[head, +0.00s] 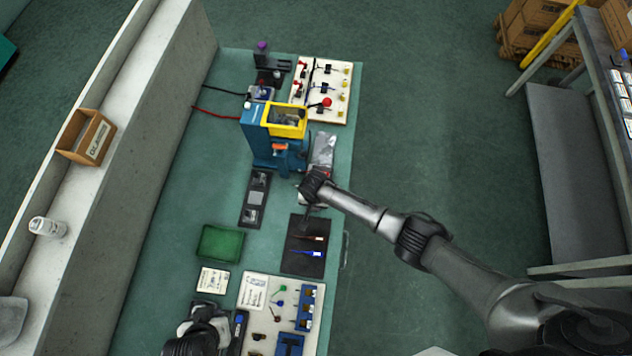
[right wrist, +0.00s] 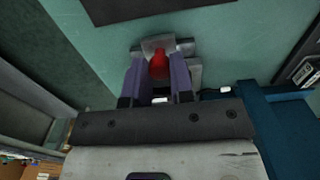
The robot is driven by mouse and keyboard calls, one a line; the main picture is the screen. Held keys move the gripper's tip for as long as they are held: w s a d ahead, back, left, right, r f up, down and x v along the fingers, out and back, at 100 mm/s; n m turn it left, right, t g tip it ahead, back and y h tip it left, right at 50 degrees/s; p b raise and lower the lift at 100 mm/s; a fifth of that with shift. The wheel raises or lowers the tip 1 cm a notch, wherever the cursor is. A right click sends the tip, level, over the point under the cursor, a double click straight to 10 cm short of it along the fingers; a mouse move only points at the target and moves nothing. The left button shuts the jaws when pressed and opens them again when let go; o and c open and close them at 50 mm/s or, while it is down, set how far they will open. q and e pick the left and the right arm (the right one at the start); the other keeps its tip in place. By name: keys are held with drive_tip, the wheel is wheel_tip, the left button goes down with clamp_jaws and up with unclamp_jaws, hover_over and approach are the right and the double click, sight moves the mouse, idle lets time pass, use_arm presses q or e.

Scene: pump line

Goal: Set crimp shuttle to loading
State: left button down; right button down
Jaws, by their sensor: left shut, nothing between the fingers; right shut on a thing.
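The blue crimp press (head: 262,145) with a yellow guard (head: 286,120) stands on the green bench; its blue base also shows in the right wrist view (right wrist: 285,125). In the right wrist view, my right gripper (right wrist: 160,68) is shut on a red knob (right wrist: 158,66) by a small grey metal block, which I take to be the crimp shuttle's handle. In the head view my right wrist covers this spot, in front of the press. The shuttle's exact position is hidden. My left gripper (head: 203,328) is over the near left bench, away from the press, shut and empty.
A black strip fixture (head: 255,199) lies left of my right wrist, a dark mat with tools (head: 305,262) nearer. A green tray (head: 220,243), a part board (head: 257,290) and a far board with red knobs (head: 335,80) share the bench. A concrete ledge (head: 150,95) runs along the left.

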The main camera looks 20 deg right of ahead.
drive_tip(key=shift+s+a, duration=0.1)
drive_tip(key=shift+a, duration=0.1)
drive_tip(key=c, duration=1.3)
unclamp_jaws()
drive_tip(key=shift+c, duration=0.2)
drive_tip(key=shift+o, duration=0.8)
drive_tip(key=shift+s, duration=0.15)
drive_tip(key=shift+o, duration=1)
drive_tip(key=shift+d, duration=0.1)
